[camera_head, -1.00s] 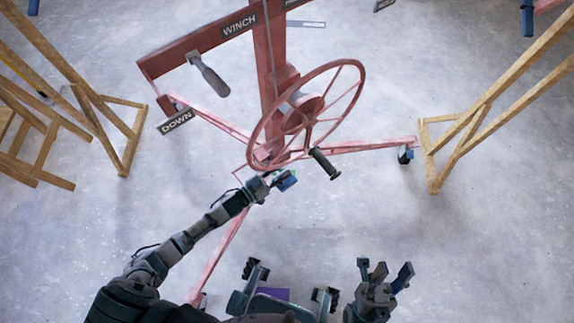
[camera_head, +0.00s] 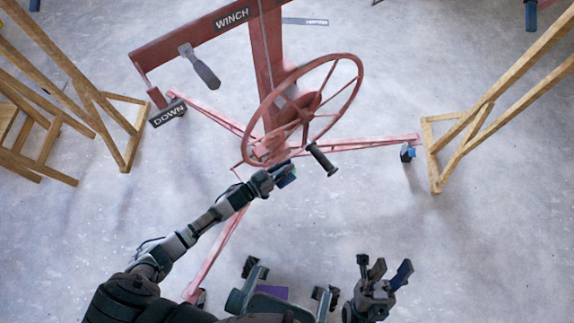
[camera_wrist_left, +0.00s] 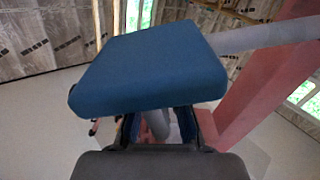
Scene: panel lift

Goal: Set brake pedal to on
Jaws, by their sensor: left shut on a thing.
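My left gripper (camera_head: 280,176) is below the red handwheel (camera_head: 303,110) of the lift. In the left wrist view its dark fingers close around a pale grey rod (camera_wrist_left: 156,123). A blue block (camera_wrist_left: 150,70) fills the middle of that view and hides much of the rod; I cannot tell whether it belongs to the gripper. My right gripper (camera_head: 378,275) is held low in the head view, its fingers apart and empty. A small blue part sits by the wheel (camera_head: 408,152) on the lift's right leg. I cannot tell which part is the brake pedal.
The red lift has a post with a WINCH sign (camera_head: 232,18), a DOWN sign (camera_head: 168,112), and a black crank handle (camera_head: 322,160) near my left gripper. Wooden stands (camera_head: 128,150) are at left and right (camera_head: 435,160). Grey floor (camera_head: 480,250) is clear at lower right.

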